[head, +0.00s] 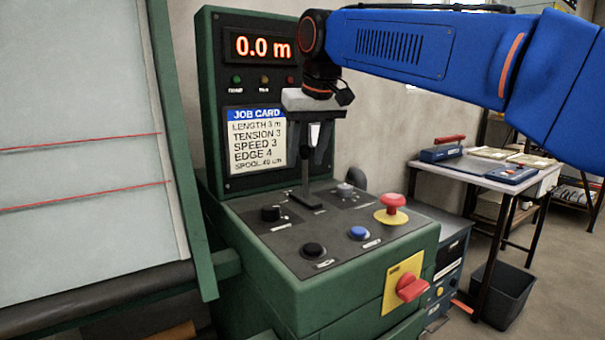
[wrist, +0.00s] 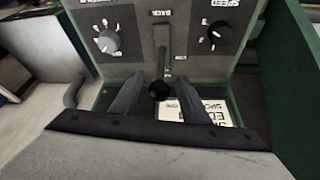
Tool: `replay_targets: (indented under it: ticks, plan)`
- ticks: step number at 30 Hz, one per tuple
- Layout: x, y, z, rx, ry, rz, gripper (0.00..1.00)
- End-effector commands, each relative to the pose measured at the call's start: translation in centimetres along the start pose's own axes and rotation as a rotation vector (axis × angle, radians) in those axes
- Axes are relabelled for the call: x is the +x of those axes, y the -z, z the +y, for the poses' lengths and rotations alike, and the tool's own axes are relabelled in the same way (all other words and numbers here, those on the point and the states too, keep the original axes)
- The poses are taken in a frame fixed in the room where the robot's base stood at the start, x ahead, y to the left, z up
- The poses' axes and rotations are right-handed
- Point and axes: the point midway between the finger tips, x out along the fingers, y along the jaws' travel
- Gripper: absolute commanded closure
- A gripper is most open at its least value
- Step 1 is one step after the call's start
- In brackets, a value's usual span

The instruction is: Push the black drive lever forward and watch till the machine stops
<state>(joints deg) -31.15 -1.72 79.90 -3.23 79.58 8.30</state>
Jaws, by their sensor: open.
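My gripper (head: 318,158) points down over the panel. In the wrist view my gripper (wrist: 158,88) is open, one finger each side of the knob. I cannot tell whether either finger touches it. The machine's display (head: 262,46) reads 0.0 m.
A job card (head: 256,143) lists length 3 m, tension 3, speed 3, edge 4. A black dial (head: 270,213), a grey dial (head: 346,190), black button (head: 313,250), blue button (head: 358,233) and red mushroom button (head: 391,204) surround the lever. A red switch (head: 411,288) is on the front.

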Motion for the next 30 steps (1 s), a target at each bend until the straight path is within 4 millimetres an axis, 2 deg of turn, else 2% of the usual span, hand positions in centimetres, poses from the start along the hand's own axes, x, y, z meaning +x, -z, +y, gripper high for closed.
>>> replay_targets:
  ticks: [3, 9, 15, 23, 25, 28, 29, 30]
  plan:
    - [2.1, 0.0, 0.0, 0.0, 0.0, -0.002, 0.58]
    - [4.6, 0.0, 0.0, 0.0, 0.0, -0.001, 0.58]
    - [5.6, 0.0, 0.0, 0.0, 0.0, 0.001, 0.58]
    - [5.7, 0.0, 0.0, 0.0, 0.0, 0.001, 0.58]
    - [5.7, 0.0, 0.0, 0.0, 0.0, 0.001, 0.7]
    - [5.7, 0.0, 0.0, 0.0, 0.0, 0.0, 0.94]
    - [5.7, 0.0, 0.0, 0.0, 0.0, 0.001, 1.0]
    - [5.7, 0.0, 0.0, 0.0, 0.0, 0.001, 1.0]
